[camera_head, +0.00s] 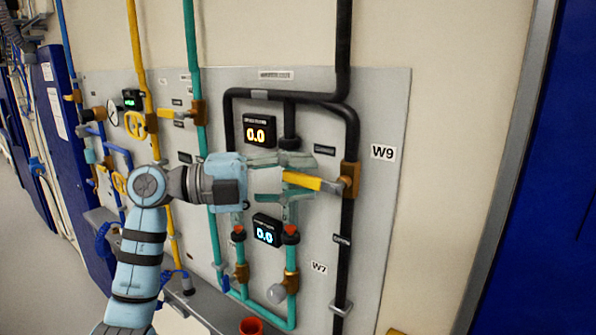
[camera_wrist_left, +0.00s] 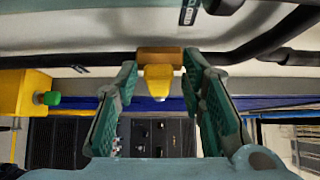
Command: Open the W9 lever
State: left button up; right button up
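The W9 lever (camera_head: 312,182) is a yellow handle on a brass valve body (camera_head: 350,179) on a black pipe, left of the W9 label (camera_head: 383,152). It lies nearly level, across the upright pipe. My left gripper (camera_head: 298,179) is open, with one finger above and one below the handle. In the left wrist view, the yellow lever end (camera_wrist_left: 158,82) lies between the green-padded fingertips, with a gap visible on each side. The brass body (camera_wrist_left: 160,56) is just beyond it. My right gripper is in neither view.
The grey panel (camera_head: 395,105) carries more pipes, two lit displays (camera_head: 258,130) and (camera_head: 266,231), and red-topped valves below the gripper. Other yellow levers are at left. A blue door (camera_head: 540,200) is at right. A yellow box with a green button (camera_wrist_left: 25,92) shows in the wrist view.

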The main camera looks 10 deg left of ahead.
pick_arm(q)
jog(key=shift+w+f, duration=0.1)
grip_shut()
jog(key=shift+f, duration=0.15)
dwell(0.3)
